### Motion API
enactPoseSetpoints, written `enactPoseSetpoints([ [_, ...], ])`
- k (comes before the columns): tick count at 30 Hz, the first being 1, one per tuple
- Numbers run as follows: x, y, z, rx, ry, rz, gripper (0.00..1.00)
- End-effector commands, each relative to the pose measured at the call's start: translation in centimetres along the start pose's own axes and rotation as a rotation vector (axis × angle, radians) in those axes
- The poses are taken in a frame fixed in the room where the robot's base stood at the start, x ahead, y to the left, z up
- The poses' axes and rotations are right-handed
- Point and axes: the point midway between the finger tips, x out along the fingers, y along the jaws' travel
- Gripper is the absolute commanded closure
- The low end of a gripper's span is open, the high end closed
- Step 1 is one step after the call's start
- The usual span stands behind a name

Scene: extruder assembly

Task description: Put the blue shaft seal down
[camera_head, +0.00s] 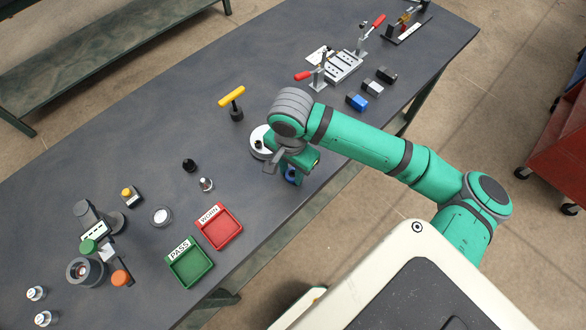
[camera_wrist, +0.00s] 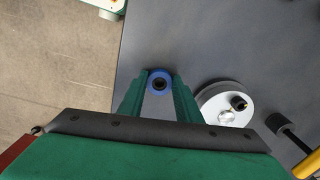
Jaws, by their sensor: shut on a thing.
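The blue shaft seal (camera_wrist: 159,81) is a small blue ring with a dark centre. My gripper (camera_wrist: 160,84) is shut on it, with the seal between the two green fingertips in the wrist view. In the head view the seal (camera_head: 291,175) shows as a bit of blue under my gripper (camera_head: 290,180), near the table's front edge. How high it is above the table I cannot tell. Part of the seal is hidden by my fingers in the head view.
A round white-topped fixture (camera_wrist: 222,106) stands right beside my gripper. A yellow-handled tool (camera_head: 233,103) is behind it. A red WORN tray (camera_head: 238,238) and a green PASS tray (camera_head: 208,279) lie left. Bare table (camera_head: 300,222) lies near the front edge.

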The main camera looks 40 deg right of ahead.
Motion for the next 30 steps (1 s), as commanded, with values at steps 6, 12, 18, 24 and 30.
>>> enactPoseSetpoints([
  [6,0.1,-0.1,0.0,-0.002,0.001,0.000,0.90],
  [12,0.4,-0.2,0.2,-0.006,0.001,0.000,0.64],
  [18,0.4,-0.2,0.2,-0.006,0.001,0.000,0.50],
  [24,0.2,-0.2,0.1,-0.005,0.002,0.000,0.50],
  [30,-2.0,-0.2,0.0,-0.004,0.004,-0.002,0.50],
])
